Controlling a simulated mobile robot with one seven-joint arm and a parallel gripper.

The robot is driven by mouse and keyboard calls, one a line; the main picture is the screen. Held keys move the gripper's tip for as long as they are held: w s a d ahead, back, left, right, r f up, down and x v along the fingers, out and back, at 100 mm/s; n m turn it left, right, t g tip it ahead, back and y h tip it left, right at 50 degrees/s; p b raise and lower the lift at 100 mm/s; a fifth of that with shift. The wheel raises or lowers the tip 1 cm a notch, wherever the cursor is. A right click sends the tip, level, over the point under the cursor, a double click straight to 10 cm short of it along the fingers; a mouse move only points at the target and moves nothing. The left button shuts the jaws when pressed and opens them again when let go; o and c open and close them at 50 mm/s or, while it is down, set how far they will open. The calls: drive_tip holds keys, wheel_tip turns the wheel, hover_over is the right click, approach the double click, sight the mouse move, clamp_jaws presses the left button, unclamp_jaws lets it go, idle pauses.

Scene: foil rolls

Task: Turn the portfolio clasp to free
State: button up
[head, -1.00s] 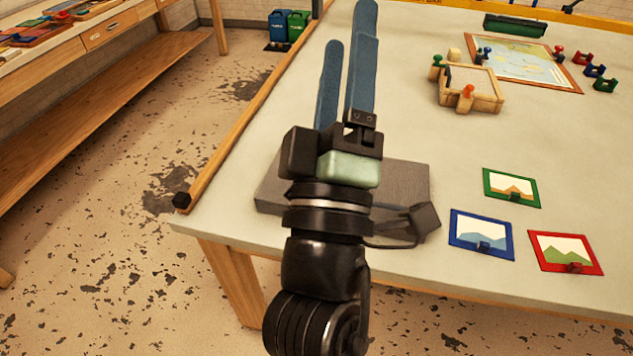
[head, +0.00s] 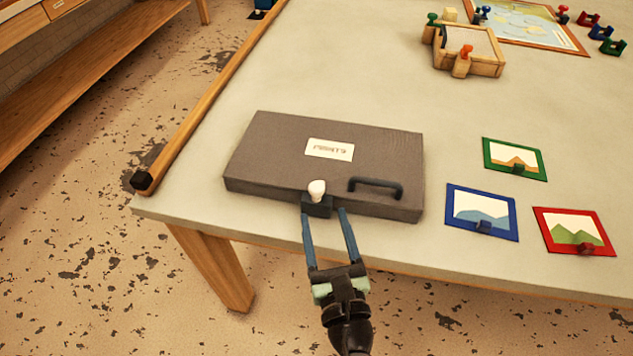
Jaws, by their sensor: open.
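The portfolio (head: 270,150) is a flat grey-brown case lying shut on the table near its front left corner. It has a white label (head: 330,149) on top and a dark handle (head: 376,187) near its front edge. The clasp (head: 317,198) is a dark block with a white knob, at the middle of the front edge. My gripper (head: 328,213) is open in front of the case. Its two long blue fingers point at the clasp, with the tips at either side of the dark block. I cannot tell whether they touch it.
Green (head: 514,159), blue (head: 481,212) and red (head: 574,232) framed pictures lie to the right. A wooden box with coloured pegs (head: 470,52) and a map board (head: 530,25) are farther back. A wooden rail (head: 215,95) runs along the left edge. The table centre is clear.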

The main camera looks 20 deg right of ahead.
sight(318, 194)
drive_tip(key=x, duration=0.8)
drive_tip(key=shift+w, duration=0.1)
clamp_jaws()
